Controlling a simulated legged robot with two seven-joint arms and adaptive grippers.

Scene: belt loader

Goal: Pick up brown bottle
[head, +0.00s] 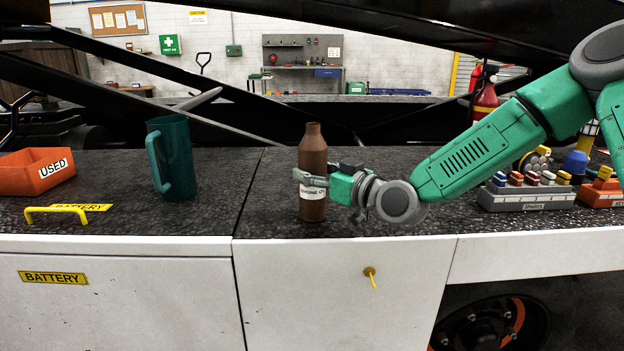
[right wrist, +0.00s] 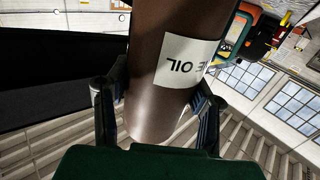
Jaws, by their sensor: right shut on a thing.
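The brown bottle (head: 313,155) stands upright in the middle of the head view, with a white label reading "ENGINE OIL". My right gripper (head: 312,180) reaches it from the right and is shut around its lower half, at the label. In the right wrist view the bottle (right wrist: 160,60) fills the middle, with a finger of my right gripper (right wrist: 155,105) on each side of it. Its base seems at or just above the dark counter; I cannot tell if it touches. My left gripper is not in view.
A green jug (head: 172,160) stands left of the bottle, and an orange "USED" bin (head: 36,171) lies farther left. A grey fuse rack (head: 525,198) and an orange holder (head: 600,192) are at the right. The dark counter (head: 240,165) is clear between jug and bottle.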

